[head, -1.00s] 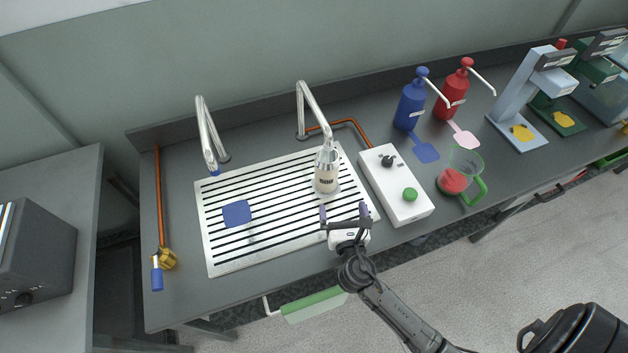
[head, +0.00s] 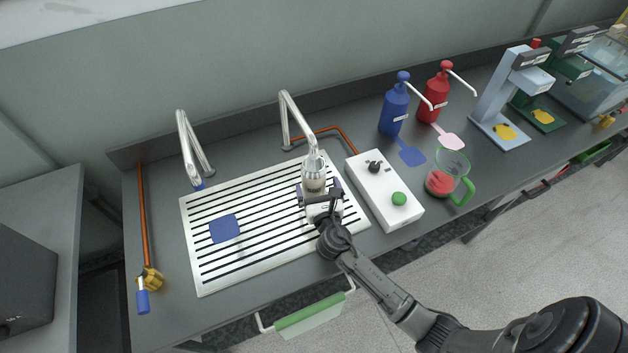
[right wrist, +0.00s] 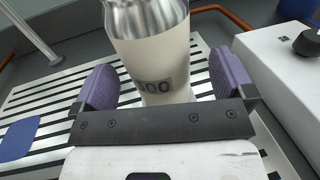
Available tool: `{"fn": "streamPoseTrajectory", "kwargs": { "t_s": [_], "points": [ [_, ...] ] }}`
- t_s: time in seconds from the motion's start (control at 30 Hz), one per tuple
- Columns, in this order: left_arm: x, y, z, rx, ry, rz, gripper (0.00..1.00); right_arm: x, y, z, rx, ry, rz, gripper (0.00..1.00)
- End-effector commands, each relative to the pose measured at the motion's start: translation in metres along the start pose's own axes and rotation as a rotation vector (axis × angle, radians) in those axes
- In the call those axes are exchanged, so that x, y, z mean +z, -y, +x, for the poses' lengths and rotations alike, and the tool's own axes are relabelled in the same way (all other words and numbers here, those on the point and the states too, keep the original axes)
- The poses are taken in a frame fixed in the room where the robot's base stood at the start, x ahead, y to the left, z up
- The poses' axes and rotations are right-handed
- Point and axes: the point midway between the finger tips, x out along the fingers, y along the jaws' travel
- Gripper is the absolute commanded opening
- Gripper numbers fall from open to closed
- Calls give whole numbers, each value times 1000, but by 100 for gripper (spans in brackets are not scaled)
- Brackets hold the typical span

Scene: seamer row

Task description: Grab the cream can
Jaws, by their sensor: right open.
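The cream can (head: 314,182) stands upright on the slatted drain tray (head: 200,272), under the spout of the right-hand tap (head: 297,120). In the right wrist view the cream can (right wrist: 155,55) has a silvery upper part and dark printed digits, partly hidden low down by my gripper. My right gripper (head: 320,188) is open, with its purple fingers on either side of the can. In the right wrist view the fingers of my right gripper (right wrist: 165,85) stand apart, with a visible gap at the left one; the right one is close to the can. My left gripper is not in view.
A white control box (head: 384,190) with a green button stands right of the tray. A jug with red contents (head: 448,180) and blue (head: 394,108) and red (head: 435,95) pump bottles stand farther right. A blue square (head: 224,229) lies on the tray's left.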

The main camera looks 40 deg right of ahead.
Motion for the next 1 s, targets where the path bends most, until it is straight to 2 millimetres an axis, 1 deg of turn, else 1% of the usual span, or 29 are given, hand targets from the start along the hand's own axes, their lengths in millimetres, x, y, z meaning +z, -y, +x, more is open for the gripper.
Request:
{"fn": "streamPoseTrajectory", "kwargs": {
  "t_s": [0.03,0.1,0.3,0.6,1.0],
  "points": [
    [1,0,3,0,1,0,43,0,-2,8,-1,2,1,100],
    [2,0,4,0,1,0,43,1,-4,17,0,2,0,100],
    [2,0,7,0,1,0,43,1,-4,35,0,0,-1,100],
    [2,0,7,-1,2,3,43,1,-4,37,1,0,-1,100],
    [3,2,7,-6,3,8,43,1,-4,37,1,-1,0,62]
  ]
}}
